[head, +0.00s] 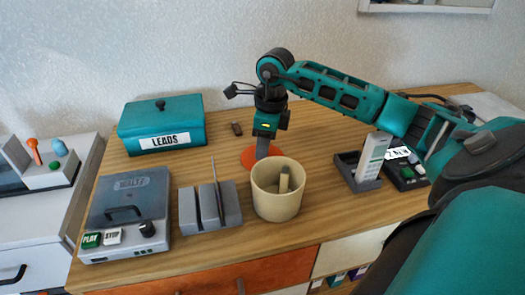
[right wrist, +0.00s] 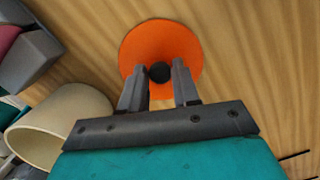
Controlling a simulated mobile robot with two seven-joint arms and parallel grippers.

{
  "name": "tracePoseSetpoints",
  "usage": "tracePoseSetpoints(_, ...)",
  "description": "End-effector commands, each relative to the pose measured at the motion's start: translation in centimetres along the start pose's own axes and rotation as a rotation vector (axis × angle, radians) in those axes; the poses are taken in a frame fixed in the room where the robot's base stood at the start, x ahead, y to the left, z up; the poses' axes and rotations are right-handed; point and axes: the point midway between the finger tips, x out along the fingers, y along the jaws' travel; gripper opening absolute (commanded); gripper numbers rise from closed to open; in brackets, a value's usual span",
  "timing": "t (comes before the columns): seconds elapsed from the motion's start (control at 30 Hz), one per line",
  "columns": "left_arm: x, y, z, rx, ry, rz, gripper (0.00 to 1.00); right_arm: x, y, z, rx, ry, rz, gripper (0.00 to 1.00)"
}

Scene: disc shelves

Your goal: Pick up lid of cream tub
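The lid is an orange disc (head: 249,158) with a black knob. It lies on the wooden desk just behind the cream tub (head: 267,206), and it also shows in the right wrist view (right wrist: 150,40). The tub stands upright and open, with a pale stick-like item (head: 284,180) inside. My right gripper (head: 262,152) points down at the lid. In the right wrist view its two fingers (right wrist: 158,82) are apart, one on each side of the black knob (right wrist: 160,72). I cannot tell whether they touch it. My left gripper is out of view.
A cassette player (head: 127,205) and a teal LEADS box (head: 161,122) are farther left. A cordless phone (head: 371,158) in its dark cradle stands to the right. Desk behind the lid is mostly clear.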

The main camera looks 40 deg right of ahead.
Motion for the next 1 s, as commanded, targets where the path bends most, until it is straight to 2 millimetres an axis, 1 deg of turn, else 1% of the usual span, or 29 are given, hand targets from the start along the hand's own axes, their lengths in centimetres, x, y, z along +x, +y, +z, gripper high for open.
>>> tracePoseSetpoints(0.03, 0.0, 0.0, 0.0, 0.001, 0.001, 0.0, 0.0, 0.0, 0.0, 0.0, 0.0, 0.0, 0.0, 0.26)
tracePoseSetpoints(0.3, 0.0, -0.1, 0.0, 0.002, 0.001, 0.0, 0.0, 0.0, 0.0, 0.0, 0.0, 0.0, -0.001, 0.0)
tracePoseSetpoints(0.57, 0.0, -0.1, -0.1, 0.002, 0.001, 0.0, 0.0, -0.1, 0.0, 0.0, 0.0, 0.0, -0.001, 0.0)
tracePoseSetpoints(0.73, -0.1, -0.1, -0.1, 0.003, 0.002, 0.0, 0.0, -0.9, -0.1, 0.1, 0.0, -0.002, -0.002, 0.0)
tracePoseSetpoints(0.87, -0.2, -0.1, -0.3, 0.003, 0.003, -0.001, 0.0, -2.5, -0.1, 0.3, -0.001, -0.003, -0.004, 0.0)
tracePoseSetpoints(0.97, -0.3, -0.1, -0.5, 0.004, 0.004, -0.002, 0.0, -4.4, -0.1, 0.6, 0.0, -0.005, -0.005, 0.0)
tracePoseSetpoints(1.0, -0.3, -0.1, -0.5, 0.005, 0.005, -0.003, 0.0, -5.4, -0.1, 0.8, 0.0, -0.005, -0.005, 0.0)
